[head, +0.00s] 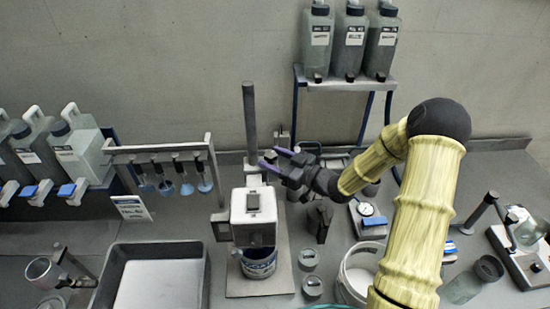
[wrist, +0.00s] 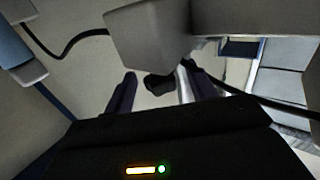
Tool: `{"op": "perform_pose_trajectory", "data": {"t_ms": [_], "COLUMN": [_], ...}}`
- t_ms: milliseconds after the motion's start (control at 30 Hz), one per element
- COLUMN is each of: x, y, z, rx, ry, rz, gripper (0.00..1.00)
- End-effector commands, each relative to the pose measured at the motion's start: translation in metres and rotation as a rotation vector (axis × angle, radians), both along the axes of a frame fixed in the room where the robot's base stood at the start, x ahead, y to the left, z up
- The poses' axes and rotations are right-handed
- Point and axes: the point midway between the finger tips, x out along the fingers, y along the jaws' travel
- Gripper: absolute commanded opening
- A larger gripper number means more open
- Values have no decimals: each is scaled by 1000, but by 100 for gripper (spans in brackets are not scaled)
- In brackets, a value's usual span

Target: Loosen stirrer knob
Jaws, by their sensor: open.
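I cannot tell whether a finger touches the knob. The knob cannot be made out in the head view.
A rack with hanging brushes (head: 160,150) stands left of the stirrer. A grey tray (head: 205,275) lies in front of it. A bottle shelf (head: 345,84) rises behind my arm.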

Motion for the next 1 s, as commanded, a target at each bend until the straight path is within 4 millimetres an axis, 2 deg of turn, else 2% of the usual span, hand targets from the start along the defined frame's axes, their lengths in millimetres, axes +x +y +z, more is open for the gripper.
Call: {"op": "perform_pose_trajectory", "data": {"t_ms": [67, 100, 300, 333, 667, 1000], "x": [0, 0, 0, 0, 0, 3], "y": [0, 0, -1, -1, -1, -3], "z": [0, 0, 0, 0, 0, 0], "rx": [0, 0, 0, 0, -1, -1], "ry": [0, 0, 0, 0, -1, -3], "rz": [0, 0, 0, 0, 26, 173], "gripper": [56, 52, 13, 12, 12, 12]}}
